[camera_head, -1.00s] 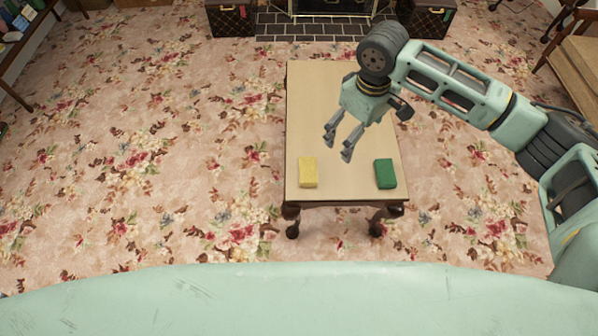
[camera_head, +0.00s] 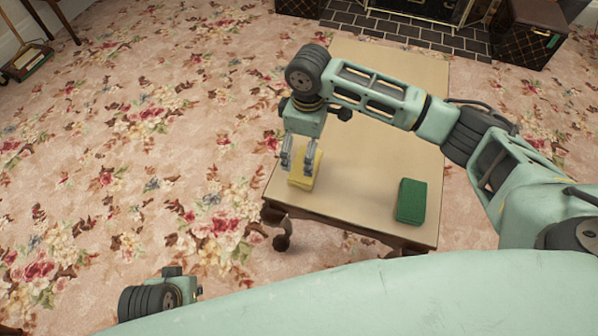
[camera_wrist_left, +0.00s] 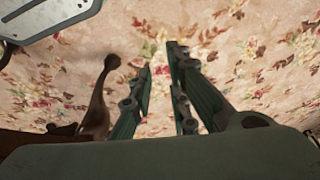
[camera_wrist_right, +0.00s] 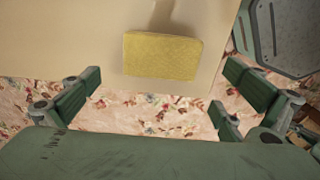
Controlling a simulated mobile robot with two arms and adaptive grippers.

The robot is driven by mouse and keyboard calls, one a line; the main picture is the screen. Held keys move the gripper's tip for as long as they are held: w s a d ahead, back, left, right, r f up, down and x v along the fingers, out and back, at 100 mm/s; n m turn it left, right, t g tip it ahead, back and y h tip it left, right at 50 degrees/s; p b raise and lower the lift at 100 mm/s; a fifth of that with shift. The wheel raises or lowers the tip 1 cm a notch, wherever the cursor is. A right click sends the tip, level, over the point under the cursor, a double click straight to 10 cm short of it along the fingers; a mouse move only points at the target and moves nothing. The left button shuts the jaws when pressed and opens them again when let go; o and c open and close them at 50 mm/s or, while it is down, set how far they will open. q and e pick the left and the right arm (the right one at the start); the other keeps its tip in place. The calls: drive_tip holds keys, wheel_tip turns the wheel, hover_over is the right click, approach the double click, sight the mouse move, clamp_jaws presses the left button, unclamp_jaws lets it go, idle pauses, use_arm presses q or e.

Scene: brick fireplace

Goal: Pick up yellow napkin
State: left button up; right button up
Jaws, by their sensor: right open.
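The yellow napkin (camera_head: 302,180) is a small thick block lying near the front left corner of the wooden table (camera_head: 370,165). In the right wrist view the napkin (camera_wrist_right: 162,56) lies flat on the tabletop, ahead of and between the spread fingers. My right gripper (camera_head: 299,158) is open and empty, just above the napkin in the head view; whether it touches the napkin is not clear. My left gripper (camera_wrist_left: 160,85) shows in the left wrist view with its fingers apart over the carpet. In the head view only part of my left arm shows, at the lower left.
A green block (camera_head: 411,201) lies on the table's front right part, clear of the napkin. The table edge is close to the napkin. Patterned carpet surrounds the table. Trunks (camera_head: 528,35) and a dark brick hearth (camera_head: 415,36) stand at the back.

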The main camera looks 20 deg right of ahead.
sight(296, 179)
drive_tip(key=shift+s+a+f+b, duration=0.1)
drive_tip(key=shift+f+b, duration=0.2)
drive_tip(key=shift+f, duration=1.15)
wheel_tip(296, 179, down, 4)
drive_tip(key=shift+s+r+b, duration=0.1)
drive_tip(key=shift+b, duration=0.7)
drive_tip(key=shift+f, duration=0.5)
use_arm(q)
drive_tip(key=v, duration=0.7)
drive_tip(key=shift+w+a+r+t, duration=0.2)
drive_tip(key=shift+r+t, duration=0.1)
drive_tip(key=shift+r, duration=0.1)
use_arm(e)
drive_tip(key=shift+c, duration=0.5)
drive_tip(key=c, duration=0.7)
drive_tip(key=shift+r, duration=0.1)
drive_tip(key=shift+c, duration=0.2)
